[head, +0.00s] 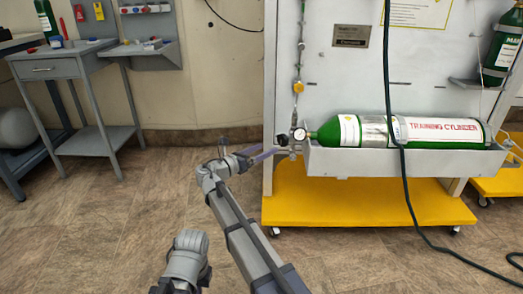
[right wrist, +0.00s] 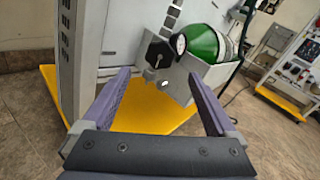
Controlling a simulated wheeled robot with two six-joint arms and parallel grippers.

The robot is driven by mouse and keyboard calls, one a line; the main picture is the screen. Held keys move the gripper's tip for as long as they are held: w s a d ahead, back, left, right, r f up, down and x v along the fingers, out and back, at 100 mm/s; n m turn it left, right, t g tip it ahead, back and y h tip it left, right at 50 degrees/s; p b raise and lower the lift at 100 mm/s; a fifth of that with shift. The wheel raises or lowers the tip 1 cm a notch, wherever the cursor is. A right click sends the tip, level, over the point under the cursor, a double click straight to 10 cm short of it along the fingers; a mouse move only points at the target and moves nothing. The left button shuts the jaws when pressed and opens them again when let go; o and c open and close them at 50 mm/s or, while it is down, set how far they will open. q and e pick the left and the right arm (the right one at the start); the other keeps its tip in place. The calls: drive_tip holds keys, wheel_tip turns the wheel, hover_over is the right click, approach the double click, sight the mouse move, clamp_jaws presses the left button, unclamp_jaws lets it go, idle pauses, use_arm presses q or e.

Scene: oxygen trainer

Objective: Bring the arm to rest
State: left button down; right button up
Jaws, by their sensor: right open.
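My right gripper (head: 264,154) reaches toward the valve end of the green training cylinder (head: 440,130), which lies on its side in a grey tray (head: 400,162) on the trainer panel. In the right wrist view the two purple fingers (right wrist: 160,82) are spread wide with nothing held between them. Beyond their tips are a black knob (right wrist: 157,52) and a round gauge (right wrist: 180,43) in front of the cylinder (right wrist: 206,40). The gauge (head: 299,134) also shows in the head view. Whether a finger touches anything there is unclear. My left gripper is out of view.
The trainer stand has a yellow wheeled base (head: 365,212). A dark hose (head: 408,200) hangs over the cylinder and runs along the floor. A grey side table (head: 75,70) stands at the left. Open tiled floor (head: 100,235) lies between.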

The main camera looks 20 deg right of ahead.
drive_tip(key=s+d+f+m+g+y, duration=0.2)
drive_tip(key=s+f+m+y, duration=0.2)
drive_tip(key=s+f+m, duration=0.25)
drive_tip(key=s+d+f+m+g+y, duration=0.3)
drive_tip(key=s+f+m, duration=0.3)
drive_tip(key=s+f, duration=0.2)
drive_tip(key=s+a+f+m+g+y, duration=0.1)
drive_tip(key=s+a+f+m+y, duration=0.3)
drive_tip(key=s+m, duration=0.25)
drive_tip(key=s+a+f+m+g+y, duration=0.1)
drive_tip(key=s+a+f+m+y, duration=0.25)
drive_tip(key=s+m, duration=0.3)
drive_tip(key=s+a+r+n+g+p, duration=0.1)
drive_tip(key=s+a+r+n+p, duration=0.15)
drive_tip(key=a+r+p, duration=0.55)
drive_tip(key=s+a+r+n+p, duration=0.1)
drive_tip(key=s+a+r+p, duration=0.3)
drive_tip(key=r+p, duration=0.7)
wheel_tip(320, 180, up, 37)
drive_tip(key=p, duration=3.7)
drive_tip(key=shift+a+r, duration=0.15)
drive_tip(key=shift+a, duration=0.25)
